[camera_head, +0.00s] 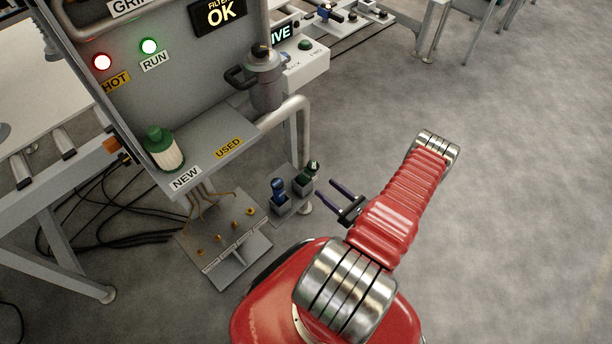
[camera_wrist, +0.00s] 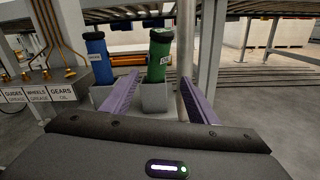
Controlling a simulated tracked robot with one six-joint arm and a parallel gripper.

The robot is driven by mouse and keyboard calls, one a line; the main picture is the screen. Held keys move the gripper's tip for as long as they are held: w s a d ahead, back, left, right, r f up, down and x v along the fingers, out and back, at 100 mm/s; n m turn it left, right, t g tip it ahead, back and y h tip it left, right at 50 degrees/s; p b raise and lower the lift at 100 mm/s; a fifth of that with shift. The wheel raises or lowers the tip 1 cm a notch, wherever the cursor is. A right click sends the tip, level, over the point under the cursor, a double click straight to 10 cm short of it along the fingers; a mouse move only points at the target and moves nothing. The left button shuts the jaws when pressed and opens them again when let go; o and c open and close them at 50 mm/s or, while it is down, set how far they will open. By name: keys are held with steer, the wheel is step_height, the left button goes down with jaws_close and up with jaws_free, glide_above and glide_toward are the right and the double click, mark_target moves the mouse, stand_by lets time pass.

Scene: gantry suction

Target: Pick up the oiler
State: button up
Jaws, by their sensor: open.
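Two upright cylinders stand in grey holders low beside the cabinet, a blue one (camera_head: 278,189) and a green one (camera_head: 312,169). Their labels are too small to read surely, so I cannot tell which is the oiler. My gripper (camera_head: 326,188) is open and empty, just right of the holders. In the wrist view the green cylinder (camera_wrist: 158,60) shows straight ahead between my two purple fingers (camera_wrist: 161,79), beyond their tips, its base in its holder (camera_wrist: 155,98). The blue cylinder (camera_wrist: 98,58) is left of the left finger.
A plate with brass fittings and copper pipes (camera_head: 228,232) lies left of the holders. The cabinet shelf (camera_head: 205,146) overhangs, carrying a green-capped filter (camera_head: 164,150) and a grey canister (camera_head: 263,80). A pale post (camera_wrist: 187,40) stands close right of the green cylinder. Floor at right is clear.

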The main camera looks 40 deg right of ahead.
mark_target(310, 178)
steer(key=shift+w+a, duration=0.1)
steer(key=shift+w, duration=2.65)
steer(key=shift+w+a, duration=0.25)
steer(key=shift+w, duration=0.65)
steer(key=shift+w+a, duration=0.2)
steer(key=shift+w, duration=1.45)
steer(key=shift+c, duration=0.6)
jaws_close()
steer(key=shift+d, duration=0.1)
